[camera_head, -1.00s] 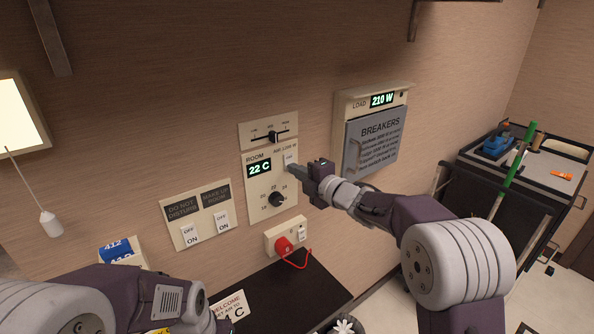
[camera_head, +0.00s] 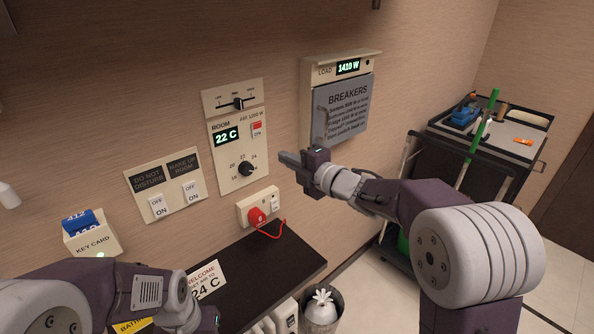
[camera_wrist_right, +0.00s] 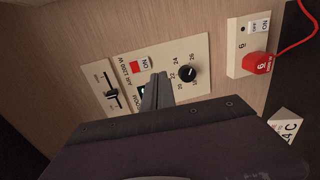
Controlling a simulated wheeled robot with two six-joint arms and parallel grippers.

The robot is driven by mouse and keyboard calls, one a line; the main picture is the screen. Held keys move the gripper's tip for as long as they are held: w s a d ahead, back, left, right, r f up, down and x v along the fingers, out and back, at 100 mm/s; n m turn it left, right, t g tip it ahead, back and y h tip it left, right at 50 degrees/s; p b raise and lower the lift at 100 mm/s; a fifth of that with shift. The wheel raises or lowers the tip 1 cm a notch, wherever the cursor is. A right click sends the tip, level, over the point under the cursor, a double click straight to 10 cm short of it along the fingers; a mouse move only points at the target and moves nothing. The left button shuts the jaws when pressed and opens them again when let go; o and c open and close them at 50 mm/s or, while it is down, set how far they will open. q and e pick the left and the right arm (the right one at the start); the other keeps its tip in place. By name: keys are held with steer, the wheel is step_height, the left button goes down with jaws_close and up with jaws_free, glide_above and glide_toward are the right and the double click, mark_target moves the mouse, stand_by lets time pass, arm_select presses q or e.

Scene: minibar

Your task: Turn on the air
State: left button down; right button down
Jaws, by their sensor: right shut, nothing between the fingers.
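The cream room panel (camera_head: 224,168) is on the wall with a "22 C" display (camera_head: 228,137), a black temperature dial (camera_head: 245,168) and the air switch (camera_head: 257,129). The air switch shows red with "ON" below it; it also shows in the right wrist view (camera_wrist_right: 137,67). My right gripper (camera_head: 283,157) is shut and empty, to the right of the panel and apart from it in the head view. In the right wrist view its fingers (camera_wrist_right: 158,92) cover part of the display. My left arm (camera_head: 150,295) is at the lower left; its fingers cannot be made out.
A slider panel (camera_head: 236,101) is above. The breaker box (camera_head: 340,112) to the right reads 1410 W. A red plug (camera_head: 257,216) sits in a socket below. A dark shelf (camera_head: 270,262) lies beneath.

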steer(key=shift+s+d+r+p, duration=0.5)
steer(key=shift+s+d+r, duration=0.45)
steer(key=shift+s, duration=0.8)
steer(key=s+d+f+m+g+h+p, duration=0.1)
steer(key=s+d+f+m+h, duration=0.3)
steer(key=f+m, duration=0.3)
steer(key=s+d+f+m+g+h+p, duration=0.1)
steer(key=s+d+f+m+g+h, duration=0.2)
steer(key=d+f+m, duration=0.35)
arm_select(q)
steer(key=r, duration=0.2)
steer(key=shift+s+d+r, duration=0.2)
steer(key=shift+s+r, duration=0.05)
steer(key=shift+r, duration=0.15)
arm_select(e)
steer(key=s+d+f+m+g+h, duration=0.1)
steer(key=s+f+m+g, duration=0.3)
steer(key=s, duration=0.6)
steer(key=s+d+f+m+g+h, duration=0.1)
steer(key=s+f+m+g, duration=0.3)
steer(key=s+f+m, duration=0.4)
steer(key=shift+s+d+f+h, duration=0.3)
steer(key=shift+s+d+f, duration=0.05)
steer(key=shift+s, duration=0.65)
